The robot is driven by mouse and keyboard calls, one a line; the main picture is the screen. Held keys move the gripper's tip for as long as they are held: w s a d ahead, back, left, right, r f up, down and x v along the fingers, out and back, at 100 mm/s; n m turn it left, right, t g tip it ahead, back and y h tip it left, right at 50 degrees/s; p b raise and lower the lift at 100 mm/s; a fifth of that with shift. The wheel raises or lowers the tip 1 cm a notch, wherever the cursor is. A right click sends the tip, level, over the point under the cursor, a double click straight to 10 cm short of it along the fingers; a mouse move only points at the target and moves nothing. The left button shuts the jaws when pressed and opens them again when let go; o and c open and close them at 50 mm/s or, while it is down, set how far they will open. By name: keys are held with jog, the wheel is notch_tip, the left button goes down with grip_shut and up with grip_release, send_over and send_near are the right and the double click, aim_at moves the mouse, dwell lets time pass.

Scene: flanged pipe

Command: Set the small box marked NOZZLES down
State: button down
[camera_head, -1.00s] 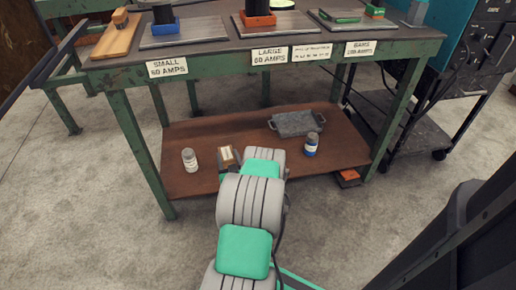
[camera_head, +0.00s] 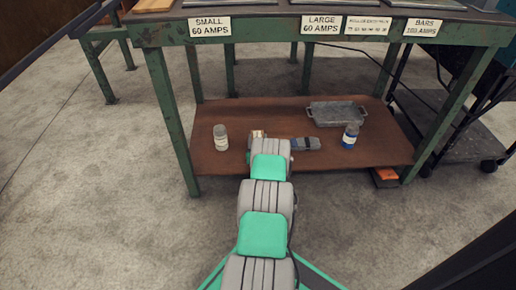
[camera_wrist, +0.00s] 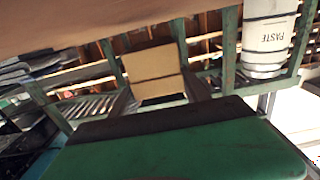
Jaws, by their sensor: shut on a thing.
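The small box (camera_head: 257,134) shows as a tan bit above the lower shelf, just beyond the end of my arm. In the wrist view the box (camera_wrist: 153,72) is a cardboard-coloured block with a dark upper part; no marking is readable. My gripper (camera_wrist: 158,92) is shut on it, with a finger at each side. In the head view my arm hides the fingers and most of the box. I cannot tell whether the box touches the shelf (camera_head: 330,156).
A white jar (camera_head: 221,138) stands left of the box; the wrist view shows a jar lettered PASTE (camera_wrist: 266,40), upside down. A blue-labelled jar (camera_head: 349,136) and a grey metal tray (camera_head: 338,114) are to the right. The green bench frame (camera_head: 172,120) and its top (camera_head: 270,10) enclose the shelf.

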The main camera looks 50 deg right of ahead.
notch_tip(320, 180, down, 3)
jog(key=shift+f+b, duration=0.1)
jog(key=shift+b, duration=0.45)
jog(key=shift+r, duration=0.25)
jog(key=c, duration=0.5)
grip_release()
jog(key=shift+f, duration=0.2)
jog(key=shift+s+a+r+p, duration=0.15)
jog(key=shift+a+p, duration=0.05)
jog(key=shift+p, duration=0.1)
jog(key=p+v, duration=0.5)
jog(key=v, duration=0.5)
jog(key=shift+s+a+r, duration=0.1)
jog(key=shift+s, duration=0.15)
jog(key=shift+s+a, duration=0.3)
jog(key=shift+a, duration=0.2)
